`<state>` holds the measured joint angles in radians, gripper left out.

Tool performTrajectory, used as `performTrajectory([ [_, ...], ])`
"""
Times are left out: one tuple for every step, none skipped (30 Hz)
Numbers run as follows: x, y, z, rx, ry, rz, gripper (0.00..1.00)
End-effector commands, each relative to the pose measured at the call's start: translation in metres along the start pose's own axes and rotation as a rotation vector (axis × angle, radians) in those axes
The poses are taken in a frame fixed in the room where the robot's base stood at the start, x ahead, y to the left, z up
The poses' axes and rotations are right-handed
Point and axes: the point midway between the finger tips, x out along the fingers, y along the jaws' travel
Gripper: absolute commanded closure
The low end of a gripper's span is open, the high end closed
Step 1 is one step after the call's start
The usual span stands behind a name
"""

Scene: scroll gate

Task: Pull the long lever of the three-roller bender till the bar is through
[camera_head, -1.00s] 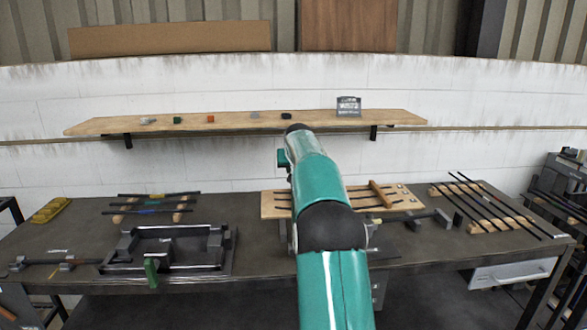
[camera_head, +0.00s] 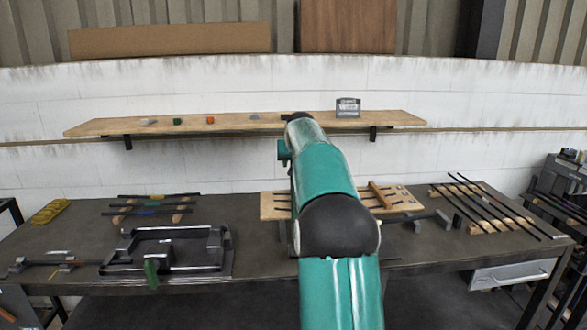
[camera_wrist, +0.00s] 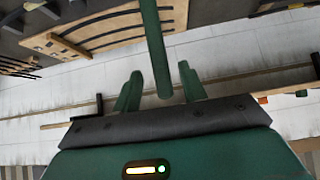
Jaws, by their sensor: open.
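In the wrist view my gripper (camera_wrist: 160,72) is open, with its two green fingers apart. A long dark green rod (camera_wrist: 153,35), which looks like the bender's lever, comes down from the top edge. Its rounded end shows between the fingers, with visible gaps on both sides; I cannot tell its depth relative to the fingertips. In the head view my own arm hides the gripper, the lever and most of what stands at mid-bench. Dark metal parts (camera_head: 428,220) show just right of my arm; I cannot tell if they belong to the bender. The bar cannot be made out.
The dark workbench (camera_head: 258,270) carries a black frame (camera_head: 228,262) with a green handle at left. A slotted wooden board (camera_head: 272,210) lies behind my arm. Dark rods (camera_head: 490,205) rest on wooden blocks at right. A wooden shelf (camera_head: 220,124) hangs on the wall behind.

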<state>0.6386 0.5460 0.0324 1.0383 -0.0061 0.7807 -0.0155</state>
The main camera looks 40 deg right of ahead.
Motion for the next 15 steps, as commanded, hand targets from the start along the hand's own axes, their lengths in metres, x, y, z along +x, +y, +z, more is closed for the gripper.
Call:
performTrajectory([
  [-0.013, 0.0, -0.001, 0.0, 0.003, 0.0, 0.58],
  [-0.021, 0.0, -0.001, 0.0, 0.002, 0.0, 0.58],
  [-0.029, 0.0, -0.001, 0.0, 0.002, 0.0, 0.58],
  [-0.035, 0.0, -0.001, 0.0, 0.002, 0.0, 0.58],
  [-0.041, 0.0, 0.0, 0.0, 0.002, 0.0, 0.58],
  [-0.049, 0.0, -0.001, 0.0, 0.003, 0.0, 0.58],
  [-0.054, 0.0, 0.0, 0.0, 0.002, 0.0, 0.58],
  [-0.059, 0.0, 0.0, 0.001, 0.002, 0.0, 0.58],
  [-0.064, 0.0, 0.0, 0.001, 0.001, 0.0, 0.58],
  [-0.067, 0.0, 0.0, 0.001, 0.001, 0.0, 0.58],
  [-0.07, 0.0, 0.0, 0.001, 0.0, 0.0, 0.58],
  [-0.073, 0.0, 0.0, 0.001, 0.0, 0.0, 0.58],
  [-0.075, 0.0, 0.0, 0.001, 0.0, 0.0, 0.58],
  [-0.076, 0.0, 0.0, 0.0, 0.0, 0.0, 0.58],
  [-0.077, 0.0, 0.001, 0.001, 0.0, 0.0, 0.58],
])
